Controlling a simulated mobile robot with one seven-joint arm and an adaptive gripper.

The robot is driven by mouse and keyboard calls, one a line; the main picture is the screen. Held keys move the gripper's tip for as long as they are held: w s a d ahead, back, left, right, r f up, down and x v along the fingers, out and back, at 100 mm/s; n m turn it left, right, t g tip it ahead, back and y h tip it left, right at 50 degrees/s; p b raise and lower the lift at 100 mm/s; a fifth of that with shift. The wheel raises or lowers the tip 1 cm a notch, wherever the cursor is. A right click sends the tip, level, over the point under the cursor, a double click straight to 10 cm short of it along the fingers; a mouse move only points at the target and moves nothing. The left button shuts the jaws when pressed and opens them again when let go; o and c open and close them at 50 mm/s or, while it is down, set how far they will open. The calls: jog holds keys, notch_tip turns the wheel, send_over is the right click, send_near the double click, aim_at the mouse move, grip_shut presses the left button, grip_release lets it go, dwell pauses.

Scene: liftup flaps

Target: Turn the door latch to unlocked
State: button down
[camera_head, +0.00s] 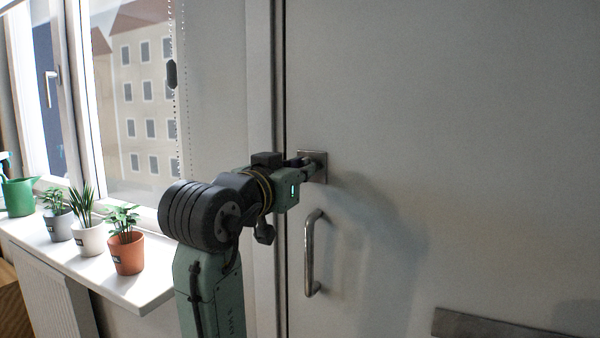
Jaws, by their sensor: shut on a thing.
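The white door (450,130) fills the right of the view. A square metal latch plate (321,168) sits near its left edge, above the handle. My gripper (308,164) reaches the plate from the left and is shut on the latch. The latch's turning part is mostly hidden behind my fingers, so I cannot tell which way it is turned. The door looks closed against its frame (267,80).
A metal pull handle (310,252) is fixed to the door just below the latch. A windowsill (140,287) on the left carries potted plants (126,240) and a green watering can (18,197). A metal strip (500,330) crosses the door low on the right.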

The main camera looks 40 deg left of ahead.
jog(key=c, duration=1.7)
grip_release()
jog(key=shift+s, duration=0.1)
jog(key=v, duration=1.2)
